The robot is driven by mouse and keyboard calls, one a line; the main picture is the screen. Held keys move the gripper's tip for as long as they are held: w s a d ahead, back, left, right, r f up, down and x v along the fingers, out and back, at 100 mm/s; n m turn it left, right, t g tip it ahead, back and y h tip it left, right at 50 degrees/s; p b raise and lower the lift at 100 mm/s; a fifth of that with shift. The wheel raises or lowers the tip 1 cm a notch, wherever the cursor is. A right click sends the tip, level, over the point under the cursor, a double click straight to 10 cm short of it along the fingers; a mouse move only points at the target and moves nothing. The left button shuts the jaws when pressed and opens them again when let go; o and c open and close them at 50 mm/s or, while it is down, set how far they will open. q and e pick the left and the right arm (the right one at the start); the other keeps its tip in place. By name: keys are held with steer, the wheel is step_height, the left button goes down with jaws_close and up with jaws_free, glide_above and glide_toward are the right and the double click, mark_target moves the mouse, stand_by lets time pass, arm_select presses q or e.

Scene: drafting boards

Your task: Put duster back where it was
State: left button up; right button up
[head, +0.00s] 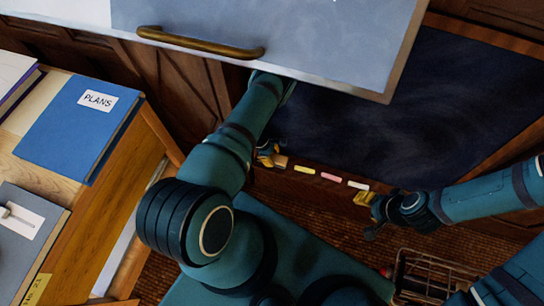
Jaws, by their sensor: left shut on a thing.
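The duster (281,160) looks like a small tan block at the left end of the chalk ledge under the dark blackboard (400,110). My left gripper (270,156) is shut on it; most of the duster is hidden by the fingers. I cannot tell whether the duster touches the ledge (316,171). My left forearm passes out of sight behind the raised pale board.
Yellow chalk (304,169), pink chalk (331,177) and white chalk (358,185) lie along the ledge. A pale board (300,45) with a brass handle (200,41) overhangs my left arm. A blue PLANS binder (80,125) lies at left. A wire basket (425,275) stands lower right.

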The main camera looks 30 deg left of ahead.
arm_select(q)
steer(key=shift+f, duration=0.2)
steer(key=o, duration=0.9)
steer(key=shift+r, duration=0.15)
steer(key=shift+r, duration=0.15)
steer(key=p+v, duration=0.1)
steer(key=v, duration=0.5)
steer(key=shift+a+r+p, duration=0.1)
steer(key=shift+r+p, duration=0.1)
steer(key=shift+p, duration=0.1)
steer(key=shift+a+r, duration=0.2)
steer(key=shift+r, duration=0.25)
